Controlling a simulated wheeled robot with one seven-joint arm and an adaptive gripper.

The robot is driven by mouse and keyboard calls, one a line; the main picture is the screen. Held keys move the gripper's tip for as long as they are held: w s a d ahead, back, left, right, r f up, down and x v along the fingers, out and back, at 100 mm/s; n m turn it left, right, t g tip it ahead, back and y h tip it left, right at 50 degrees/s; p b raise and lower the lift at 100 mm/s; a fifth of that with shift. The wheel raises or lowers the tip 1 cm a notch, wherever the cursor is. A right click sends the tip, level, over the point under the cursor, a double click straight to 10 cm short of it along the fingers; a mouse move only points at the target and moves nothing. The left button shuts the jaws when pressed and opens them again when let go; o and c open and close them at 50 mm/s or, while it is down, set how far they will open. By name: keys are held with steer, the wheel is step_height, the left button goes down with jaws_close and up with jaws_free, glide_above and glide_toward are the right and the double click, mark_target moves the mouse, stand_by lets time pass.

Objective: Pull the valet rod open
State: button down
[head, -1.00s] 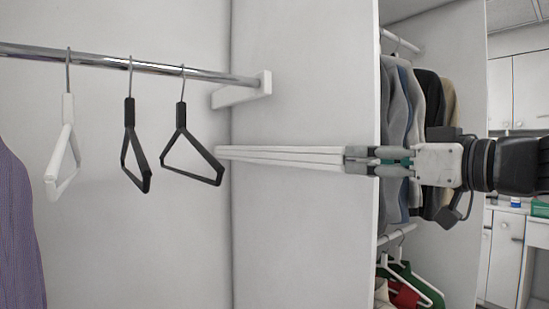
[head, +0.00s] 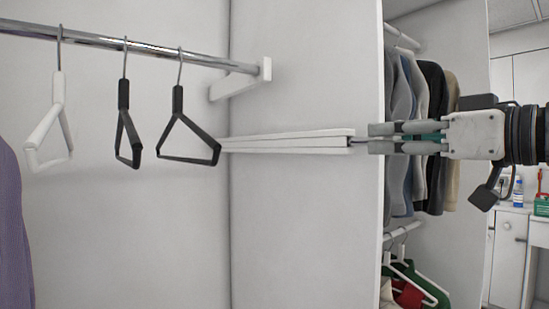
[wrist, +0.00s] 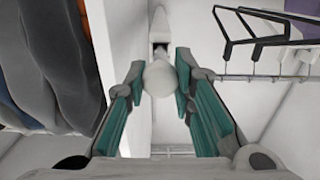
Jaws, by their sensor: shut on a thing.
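The valet rod's white housing (head: 290,143) runs along the closet's side panel in the head view. A short thin length of the valet rod (head: 359,142) sticks out of its front end. My gripper (head: 372,139) is shut on the rod's end, which the fingers hide in the head view. In the wrist view a pale round knob (wrist: 160,78) sits between the two teal-padded fingers, with the rod and housing behind it.
A chrome rail (head: 150,49) with several hangers, one white (head: 52,130) and others black (head: 186,138), is at the left. Dark and grey jackets (head: 420,110) hang behind the side panel's edge (head: 384,200), close to my gripper. White cabinets stand at the right.

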steer(key=b+v, duration=0.8)
steer(key=v, duration=1.2)
steer(key=shift+s, duration=0.3)
steer(key=shift+d, duration=0.15)
steer(key=c, duration=1.4)
jaws_free()
steer(key=shift+o, duration=0.2)
steer(key=v, duration=1.2)
steer(key=shift+w+f, duration=0.1)
steer(key=shift+f, duration=0.05)
